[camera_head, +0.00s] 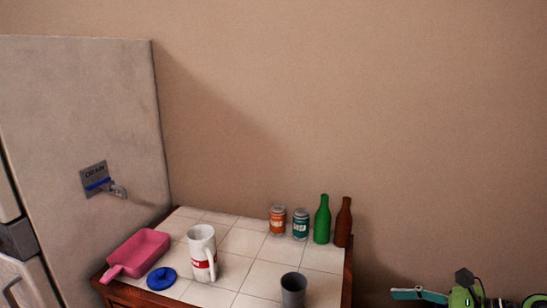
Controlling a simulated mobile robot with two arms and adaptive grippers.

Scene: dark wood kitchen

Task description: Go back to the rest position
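At the bottom right corner of the head view, a green, teal and black jointed part shows, cut off by the frame edge. It looks like part of my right arm, but no pair of fingertips can be made out. It is apart from the table, to the right of it. My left gripper is not in view. No object is seen held.
A fridge (85,130) stands left.

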